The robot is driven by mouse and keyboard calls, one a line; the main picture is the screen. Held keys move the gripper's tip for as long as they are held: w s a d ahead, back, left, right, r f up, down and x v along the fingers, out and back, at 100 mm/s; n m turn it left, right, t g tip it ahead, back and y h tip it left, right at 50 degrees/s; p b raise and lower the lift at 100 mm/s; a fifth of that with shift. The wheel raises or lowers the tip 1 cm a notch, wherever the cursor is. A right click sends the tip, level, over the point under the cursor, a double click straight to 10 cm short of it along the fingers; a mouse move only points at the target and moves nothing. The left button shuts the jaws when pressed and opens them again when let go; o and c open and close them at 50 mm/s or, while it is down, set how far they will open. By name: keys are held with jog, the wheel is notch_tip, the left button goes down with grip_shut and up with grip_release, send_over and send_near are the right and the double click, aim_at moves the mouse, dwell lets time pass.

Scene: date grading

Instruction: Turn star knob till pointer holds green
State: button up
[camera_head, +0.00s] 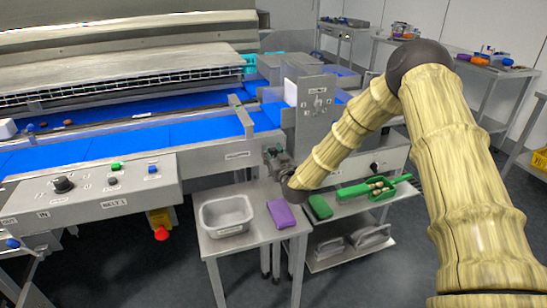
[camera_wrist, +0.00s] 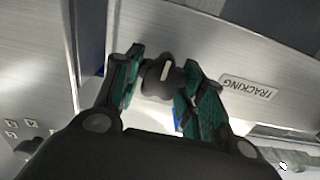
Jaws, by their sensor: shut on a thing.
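In the wrist view, a dark knob (camera_wrist: 158,80) with a pale line on it sits on the metal side panel beside a label reading TRACKING. My gripper (camera_wrist: 160,85) has its green-padded fingers on either side of the knob and is shut on it. In the head view, my gripper (camera_head: 277,158) is at the end of the conveyor's side panel, and it hides the knob there. I cannot make out a pointer or a green zone in either view.
A green cloth (camera_head: 320,206) and a green scoop (camera_head: 352,192) lie to the right. The blue conveyor belt (camera_head: 190,133) is at the left, above a control panel (camera_head: 90,196).

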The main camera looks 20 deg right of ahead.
jog(key=shift+d+m+b, duration=0.1)
jog(key=shift+m+b, duration=0.25)
jog(key=shift+m, duration=0.45)
jog(key=o, duration=1)
jog(key=shift+s, duration=0.15)
jog(key=s, duration=1.1)
jog(key=shift+s+d, duration=0.2)
jog(key=shift+s, duration=0.15)
